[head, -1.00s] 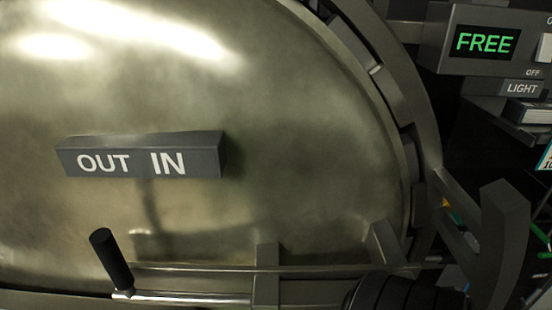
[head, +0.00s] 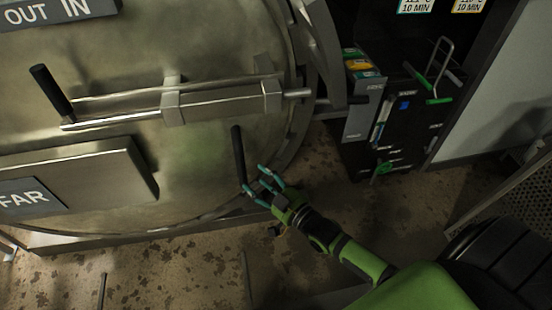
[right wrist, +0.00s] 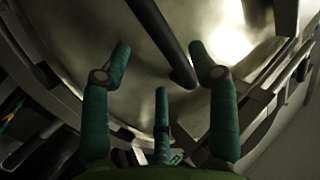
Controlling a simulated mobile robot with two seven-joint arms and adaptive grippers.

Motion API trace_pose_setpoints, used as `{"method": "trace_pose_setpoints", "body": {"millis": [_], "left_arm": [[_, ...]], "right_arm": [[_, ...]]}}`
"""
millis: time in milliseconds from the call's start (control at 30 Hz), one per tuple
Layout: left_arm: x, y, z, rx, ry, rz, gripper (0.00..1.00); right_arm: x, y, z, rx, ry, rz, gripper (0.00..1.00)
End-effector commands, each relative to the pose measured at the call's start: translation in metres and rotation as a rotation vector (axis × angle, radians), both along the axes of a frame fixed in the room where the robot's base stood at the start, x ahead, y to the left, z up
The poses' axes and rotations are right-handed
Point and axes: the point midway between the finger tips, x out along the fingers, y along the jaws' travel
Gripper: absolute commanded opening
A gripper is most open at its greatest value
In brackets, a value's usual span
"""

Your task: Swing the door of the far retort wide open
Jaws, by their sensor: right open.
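The far retort's door (head: 205,180) is a large round metal door with a "FAR" plate (head: 25,197), filling the left of the head view; it looks closed against its ring. A black bar handle (head: 238,158) stands out from its lower right part. My right gripper (head: 260,182) is open beside the lower end of this bar. In the right wrist view, the bar (right wrist: 160,38) runs between the spread teal fingers (right wrist: 160,60), with its end near the right fingertip; contact is unclear. A sliding bolt (head: 220,103) with a black knob (head: 52,90) crosses the door above. My left gripper is out of view.
An "OUT IN" plate (head: 55,10) sits above the bolt. A dark panel (head: 415,125) with tags and a green-handled padlock or hook stands right of the door. A perforated metal surface (head: 510,190) is at the far right. Stained brown floor (head: 190,265) lies open below the door.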

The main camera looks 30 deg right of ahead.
Motion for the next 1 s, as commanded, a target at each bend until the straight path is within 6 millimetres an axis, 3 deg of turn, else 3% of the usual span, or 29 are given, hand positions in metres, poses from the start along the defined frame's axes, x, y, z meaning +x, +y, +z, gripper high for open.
{"method": "trace_pose_setpoints", "body": {"millis": [100, 500, 867, 900, 1000], "left_arm": [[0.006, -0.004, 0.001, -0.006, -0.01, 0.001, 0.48], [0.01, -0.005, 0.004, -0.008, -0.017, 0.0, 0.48], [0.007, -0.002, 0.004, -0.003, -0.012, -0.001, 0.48], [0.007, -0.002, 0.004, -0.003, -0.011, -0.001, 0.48], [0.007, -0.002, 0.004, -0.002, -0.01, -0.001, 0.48]], "right_arm": [[0.008, 0.005, 0.011, 0.01, -0.024, 0.008, 0.6], [0.06, 0.021, 0.01, 0.009, -0.021, 0.007, 0.6], [0.068, 0.024, 0.009, 0.008, -0.018, 0.007, 0.6], [0.068, 0.024, 0.009, 0.008, -0.018, 0.007, 0.56], [0.068, 0.024, 0.009, 0.008, -0.018, 0.007, 0.16]]}}
